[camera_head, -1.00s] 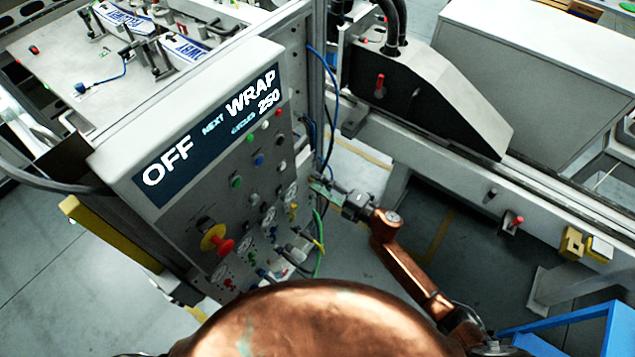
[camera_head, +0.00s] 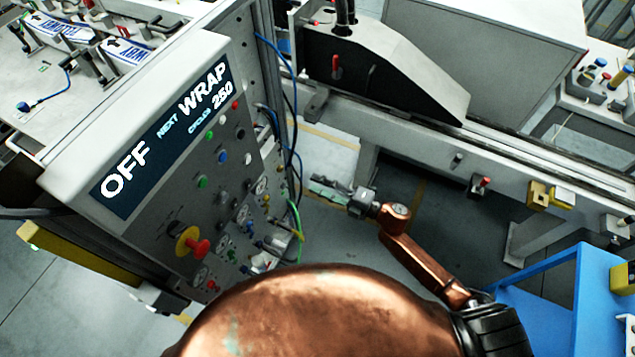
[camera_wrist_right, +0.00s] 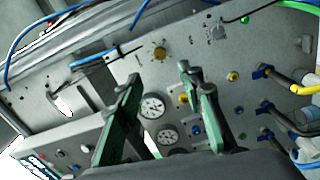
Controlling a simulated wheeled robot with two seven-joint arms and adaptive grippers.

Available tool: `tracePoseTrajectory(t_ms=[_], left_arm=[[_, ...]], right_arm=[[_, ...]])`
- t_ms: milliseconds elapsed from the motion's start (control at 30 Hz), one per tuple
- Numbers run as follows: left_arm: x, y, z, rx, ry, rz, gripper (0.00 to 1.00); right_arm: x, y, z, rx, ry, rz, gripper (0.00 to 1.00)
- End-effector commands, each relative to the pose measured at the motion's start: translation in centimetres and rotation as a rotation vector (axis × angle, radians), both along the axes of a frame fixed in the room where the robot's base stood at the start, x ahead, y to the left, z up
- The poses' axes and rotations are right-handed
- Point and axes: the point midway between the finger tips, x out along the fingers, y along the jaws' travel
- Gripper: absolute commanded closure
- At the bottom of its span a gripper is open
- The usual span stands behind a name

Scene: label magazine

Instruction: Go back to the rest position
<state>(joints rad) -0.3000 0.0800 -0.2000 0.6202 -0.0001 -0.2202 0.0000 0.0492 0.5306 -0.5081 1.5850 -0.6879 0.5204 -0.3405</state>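My right gripper (camera_head: 326,186) is in front of the right side of the control panel (camera_head: 165,215), apart from it, at the end of my copper-coloured arm. In the right wrist view its two green fingers (camera_wrist_right: 160,85) stand apart with nothing between them. Behind them are the panel's gauges and knobs. The panel's display reads OFF, NEXT WRAP, CYCLES 250. A red knob on a yellow base (camera_head: 190,243) sits low on the panel. My left gripper is not in view.
A machine with a dark sloped cover (camera_head: 385,75) and a long rail stands behind. Hoses and cables (camera_head: 296,215) hang beside the panel, close to the right gripper. A blue frame (camera_head: 590,275) stands at the right. Floor shows between panel and rail.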

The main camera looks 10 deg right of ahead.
Motion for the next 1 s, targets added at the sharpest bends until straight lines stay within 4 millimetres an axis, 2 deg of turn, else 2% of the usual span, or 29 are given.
tracePoseTrajectory(t_ms=[300, 367, 467, 567, 633, 767, 800, 867, 1000], left_arm=[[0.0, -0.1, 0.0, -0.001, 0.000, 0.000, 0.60], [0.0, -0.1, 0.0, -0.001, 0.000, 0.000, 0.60], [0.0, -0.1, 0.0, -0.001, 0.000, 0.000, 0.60], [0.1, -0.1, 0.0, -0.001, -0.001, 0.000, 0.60], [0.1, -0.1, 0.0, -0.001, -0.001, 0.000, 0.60], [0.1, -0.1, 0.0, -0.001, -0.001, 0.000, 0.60], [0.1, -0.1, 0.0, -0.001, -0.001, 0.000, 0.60], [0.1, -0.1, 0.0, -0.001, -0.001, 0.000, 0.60], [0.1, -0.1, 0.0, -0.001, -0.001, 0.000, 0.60]], right_arm=[[0.1, -0.1, -0.2, 0.001, 0.006, -0.005, 0.65], [0.4, -0.6, -1.0, 0.008, 0.028, -0.024, 0.65], [1.4, -2.6, -3.9, 0.032, 0.109, -0.102, 0.65], [2.3, -6.1, -8.9, 0.072, 0.245, -0.233, 0.65], [2.4, -8.9, -13.3, 0.105, 0.356, -0.337, 0.65], [0.9, -13.9, -21.3, 0.162, 0.553, -0.523, 0.65], [-0.1, -15.3, -23.7, 0.177, 0.612, -0.579, 0.65], [-1.7, -17.3, -27.3, 0.202, 0.698, -0.660, 0.65], [-7.1, -21.2, -35.2, 0.250, 0.893, -0.844, 0.65]])
